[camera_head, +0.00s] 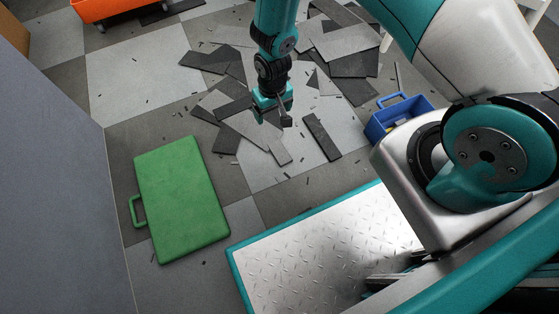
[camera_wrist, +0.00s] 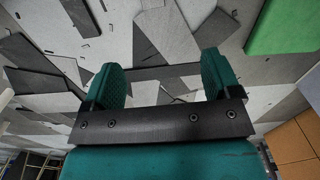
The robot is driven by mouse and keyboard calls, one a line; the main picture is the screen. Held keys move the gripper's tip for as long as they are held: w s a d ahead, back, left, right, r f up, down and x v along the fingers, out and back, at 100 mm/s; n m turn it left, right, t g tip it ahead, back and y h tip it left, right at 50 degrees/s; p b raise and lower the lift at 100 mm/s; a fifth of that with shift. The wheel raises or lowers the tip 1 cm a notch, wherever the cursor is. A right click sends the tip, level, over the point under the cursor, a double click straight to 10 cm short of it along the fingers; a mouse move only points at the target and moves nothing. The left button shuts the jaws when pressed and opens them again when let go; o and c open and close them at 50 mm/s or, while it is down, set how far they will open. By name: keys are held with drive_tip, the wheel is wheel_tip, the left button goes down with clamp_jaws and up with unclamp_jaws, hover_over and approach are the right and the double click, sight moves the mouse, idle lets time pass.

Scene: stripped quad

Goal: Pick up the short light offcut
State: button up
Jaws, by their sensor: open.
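Several light and dark flat offcuts lie loose and overlapping on the tiled floor. A light offcut (camera_head: 262,136) lies just below my gripper (camera_head: 278,112) in the head view, partly under darker pieces. I cannot tell for sure which light piece is the short one. In the wrist view my gripper (camera_wrist: 160,82) has its two teal fingers wide apart with nothing held between them. Between and beyond the fingers a small light piece (camera_wrist: 145,93) and a dark strip (camera_wrist: 153,73) show on the floor. My gripper hides part of the pile.
A closed green case (camera_head: 182,198) lies on the floor to the left. A blue open box (camera_head: 398,118) stands right of the pile. An orange container (camera_head: 108,10) is at the top left. A grey wall or panel (camera_head: 55,200) borders the left. Small dark scraps are scattered around.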

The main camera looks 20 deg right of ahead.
drive_tip(key=b, duration=0.8)
hover_over(278, 149)
wheel_tip(278, 149, down, 17)
drive_tip(key=shift+s+a+r, duration=0.1)
drive_tip(key=shift+a, duration=0.05)
wheel_tip(278, 149, down, 6)
drive_tip(key=b, duration=0.4)
drive_tip(key=shift+r+b, duration=0.1)
drive_tip(key=shift+b, duration=0.25)
drive_tip(key=shift+r, duration=0.15)
drive_tip(key=c, duration=1)
drive_tip(key=shift+r, duration=0.1)
drive_tip(key=shift+c, duration=0.2)
